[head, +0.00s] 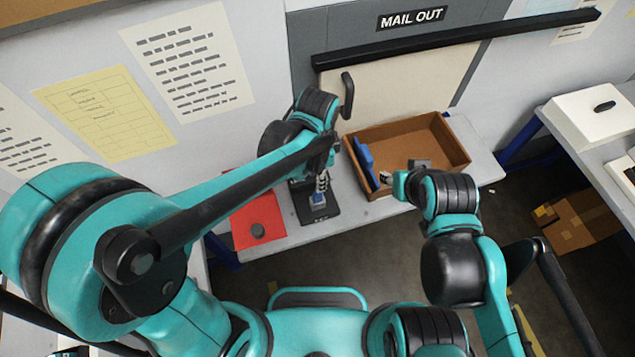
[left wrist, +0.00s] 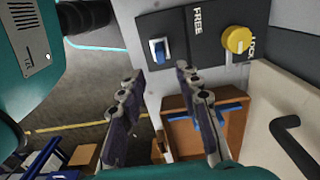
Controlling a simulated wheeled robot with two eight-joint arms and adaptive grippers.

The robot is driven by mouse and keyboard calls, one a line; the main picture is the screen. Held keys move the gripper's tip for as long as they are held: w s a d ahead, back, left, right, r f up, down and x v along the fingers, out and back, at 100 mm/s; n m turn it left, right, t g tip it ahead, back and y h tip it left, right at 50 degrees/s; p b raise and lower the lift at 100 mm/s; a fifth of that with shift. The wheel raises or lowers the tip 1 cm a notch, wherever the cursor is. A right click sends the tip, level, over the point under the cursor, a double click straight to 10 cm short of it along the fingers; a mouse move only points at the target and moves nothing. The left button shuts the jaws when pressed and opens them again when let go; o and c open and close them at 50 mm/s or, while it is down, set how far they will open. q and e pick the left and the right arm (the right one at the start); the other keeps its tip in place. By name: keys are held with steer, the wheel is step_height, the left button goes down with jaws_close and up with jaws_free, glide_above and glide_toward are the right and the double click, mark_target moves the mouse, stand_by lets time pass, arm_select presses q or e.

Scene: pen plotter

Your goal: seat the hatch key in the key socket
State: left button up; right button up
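A dark plate (head: 325,212) lies on the bench; the left wrist view shows the words FREE and LOCK on it (left wrist: 200,45). A small blue block (left wrist: 160,50) stands in a pale square fitting on that plate. It looks like the hatch key in the key socket; I cannot tell how deep it sits. It also shows in the head view (head: 318,199). A yellow round knob (left wrist: 238,40) is beside LOCK. My left gripper (head: 321,184) is above the plate, fingers apart and empty in the left wrist view (left wrist: 160,95). My right gripper (head: 397,180) is by the brown tray, its fingers unclear.
The brown tray (head: 455,145) holds a blue piece (head: 364,157) near its left side. A red sheet (head: 268,212) with a grey disc (head: 257,231) lies left of the plate. A dark handle (head: 347,95) stands out from the beige hatch (head: 400,85) behind.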

arm_select(q)
steer(key=shift+r, duration=1.6)
steer(key=s+a+r+n+t, duration=0.2)
steer(key=a+r+n+t, duration=0.1)
steer(key=a+n, duration=0.4)
steer(key=s+a+r+n+t, duration=0.3)
steer(key=a+n, duration=0.4)
steer(key=a, duration=0.4)
steer(key=shift+t, duration=0.6)
steer(key=shift+d, duration=0.1)
step_height(320, 180, down, 13)
steer(key=b, duration=1.3)
steer(key=shift+f, duration=0.2)
steer(key=shift+r, duration=0.25)
